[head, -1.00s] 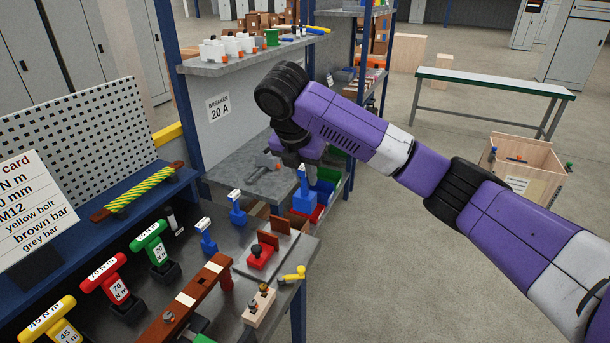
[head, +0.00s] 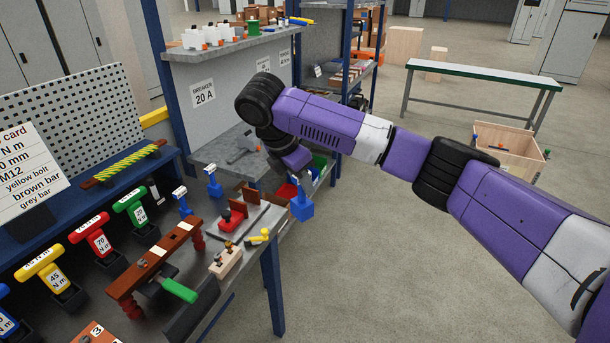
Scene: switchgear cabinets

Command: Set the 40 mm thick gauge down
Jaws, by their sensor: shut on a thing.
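My gripper (head: 300,168) is shut on a blue gauge (head: 302,208) with a thick block at its lower end. The gauge hangs upright below the jaws, in front of the bench's right end in the picture; its gap to the bench cannot be told. Its size marking cannot be read. Two other blue gauges with white labels stand on the bench (head: 262,240), one by the grey shelf edge (head: 213,182) and one farther left (head: 182,202). The jaw tips are partly hidden by the wrist.
A red clamp (head: 232,218) on a grey plate, a wooden block (head: 226,262) and a yellow tool (head: 259,237) sit near the bench's right edge. A brown bar (head: 155,262) lies to the left on red supports. Red and green bins (head: 319,163) are behind the gauge.

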